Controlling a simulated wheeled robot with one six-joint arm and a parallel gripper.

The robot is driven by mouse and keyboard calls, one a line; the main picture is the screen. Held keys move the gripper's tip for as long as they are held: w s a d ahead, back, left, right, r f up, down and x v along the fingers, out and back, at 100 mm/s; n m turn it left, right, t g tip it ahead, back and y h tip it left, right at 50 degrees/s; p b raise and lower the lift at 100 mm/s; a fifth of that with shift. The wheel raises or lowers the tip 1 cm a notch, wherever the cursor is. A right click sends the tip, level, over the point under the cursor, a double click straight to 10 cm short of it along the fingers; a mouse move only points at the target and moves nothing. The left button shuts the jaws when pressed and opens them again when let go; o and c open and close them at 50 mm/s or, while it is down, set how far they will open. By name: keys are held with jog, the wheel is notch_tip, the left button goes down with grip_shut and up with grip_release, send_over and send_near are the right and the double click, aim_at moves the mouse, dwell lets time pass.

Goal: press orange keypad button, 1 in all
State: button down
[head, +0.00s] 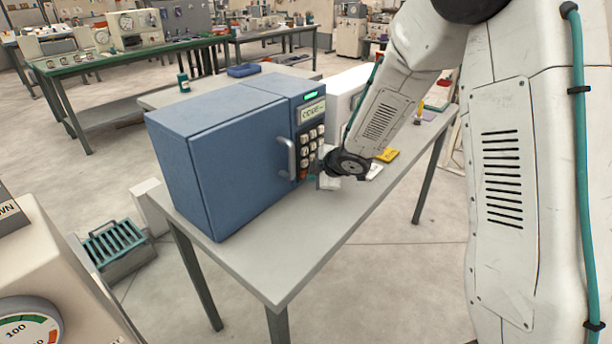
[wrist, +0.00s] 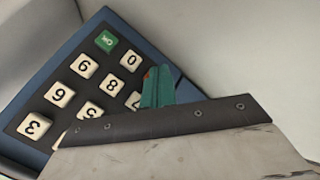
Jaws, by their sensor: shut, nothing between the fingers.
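A blue boxy machine (head: 230,160) stands on a grey table, with a dark keypad of white number keys (head: 310,142) on its right front panel. The orange button (head: 303,174) is at the bottom of the keypad, small in the head view. In the wrist view only a sliver of the orange button (wrist: 148,75) shows beside the 0 key; my fingers hide the rest. My gripper (wrist: 158,88) is shut and empty, its teal fingertips right over the orange button. I cannot tell whether they touch it. The green OK key (wrist: 106,41) is in clear view.
A door handle (head: 286,158) sticks out just left of the keypad. Yellow (head: 387,155) and white items lie on the table (head: 270,270) beyond my gripper. The table's front part is clear.

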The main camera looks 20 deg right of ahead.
jog(key=shift+s+d, duration=0.4)
jog(key=shift+s, duration=0.15)
jog(key=shift+s+d, duration=0.75)
jog(key=shift+s, duration=0.3)
jog(key=shift+s+d, duration=0.75)
jog(key=shift+s, duration=0.25)
jog(key=shift+r, duration=0.15)
